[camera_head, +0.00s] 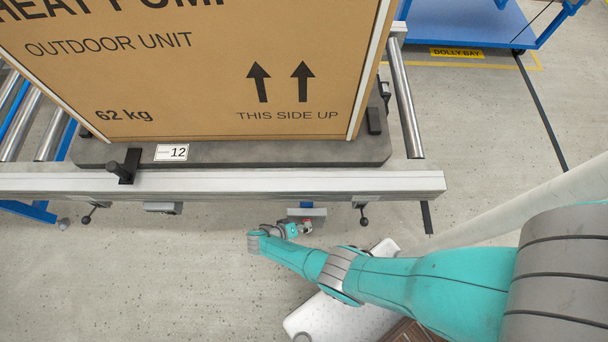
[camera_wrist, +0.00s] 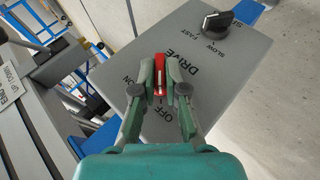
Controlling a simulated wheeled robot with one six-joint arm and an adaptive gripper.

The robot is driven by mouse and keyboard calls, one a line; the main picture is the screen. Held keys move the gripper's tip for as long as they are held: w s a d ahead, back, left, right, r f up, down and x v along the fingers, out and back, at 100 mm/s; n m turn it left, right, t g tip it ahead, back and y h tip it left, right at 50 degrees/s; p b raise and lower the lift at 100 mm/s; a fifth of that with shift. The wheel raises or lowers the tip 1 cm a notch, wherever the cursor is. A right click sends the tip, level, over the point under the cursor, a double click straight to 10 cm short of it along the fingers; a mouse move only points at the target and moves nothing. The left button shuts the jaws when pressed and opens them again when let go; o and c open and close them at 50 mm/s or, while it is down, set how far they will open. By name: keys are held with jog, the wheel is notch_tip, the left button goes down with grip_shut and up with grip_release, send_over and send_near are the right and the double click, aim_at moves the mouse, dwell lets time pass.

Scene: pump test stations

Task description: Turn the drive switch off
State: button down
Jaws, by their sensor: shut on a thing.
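The drive switch (camera_wrist: 159,75) is a small red lever on a grey control box (camera_wrist: 225,75), marked DRIVE, ON and OFF in the wrist view. My gripper (camera_wrist: 160,70) is shut on the red switch, with one finger on each side of it. The fingers and the slanted view hide part of it, so I cannot tell its setting for sure. In the head view my gripper (camera_head: 304,227) is below the conveyor's front rail, close to the control box (camera_head: 306,211).
A black SLOW/FAST knob (camera_wrist: 217,22) sits on the same box. Above it in the head view, a large heat pump carton (camera_head: 200,70) stands on a dark pallet (camera_head: 240,153) on the roller conveyor (camera_head: 330,183). A blue dolly (camera_head: 460,22) stands at the upper right.

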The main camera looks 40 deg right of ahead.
jog(key=shift+s+f, duration=0.1)
jog(key=shift+s, duration=0.1)
dwell(0.3)
jog(key=c, duration=1.2)
grip_release()
jog(key=shift+w, duration=0.15)
jog(key=v, duration=1.2)
